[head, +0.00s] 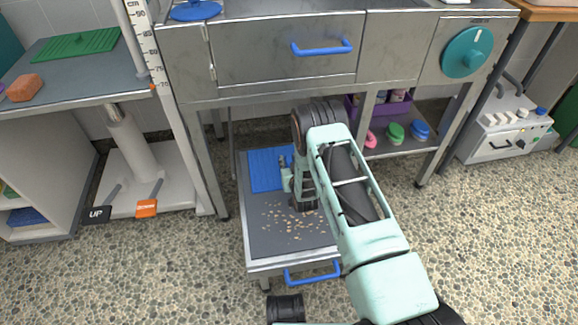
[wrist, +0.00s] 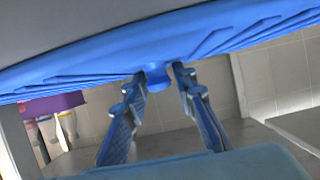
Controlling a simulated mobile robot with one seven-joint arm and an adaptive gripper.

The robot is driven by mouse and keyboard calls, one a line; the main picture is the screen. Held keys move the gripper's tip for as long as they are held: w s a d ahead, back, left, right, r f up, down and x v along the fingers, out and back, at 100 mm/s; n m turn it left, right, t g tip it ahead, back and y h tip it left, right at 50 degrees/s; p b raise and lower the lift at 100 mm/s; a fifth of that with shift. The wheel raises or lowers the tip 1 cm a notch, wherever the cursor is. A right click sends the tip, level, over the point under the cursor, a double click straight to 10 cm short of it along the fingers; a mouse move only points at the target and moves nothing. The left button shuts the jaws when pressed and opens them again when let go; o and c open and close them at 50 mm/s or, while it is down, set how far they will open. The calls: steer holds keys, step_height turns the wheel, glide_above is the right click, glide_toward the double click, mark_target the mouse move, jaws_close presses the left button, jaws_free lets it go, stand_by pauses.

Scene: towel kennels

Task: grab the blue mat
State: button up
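The blue mat (head: 262,170) lies at the back left of a pulled-out grey tray (head: 262,240). In the wrist view the mat (wrist: 225,28) spans the top as a ribbed blue sheet, with a small rounded tab at its edge. My gripper (wrist: 162,74) has its two fingers apart, with the tab between or just beyond the fingertips. I cannot tell whether they touch it. In the head view my gripper (head: 286,178) is at the mat's right side, and my arm hides part of the mat and tray.
Brown crumbs (head: 290,222) are scattered on the tray, which has a blue handle (head: 313,275) in front. A metal table frame with legs (head: 205,160) stands over it. A purple bin (head: 357,104) and coloured brushes (head: 396,132) are on a shelf to the right.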

jaws_close()
steer(key=shift+r, duration=0.2)
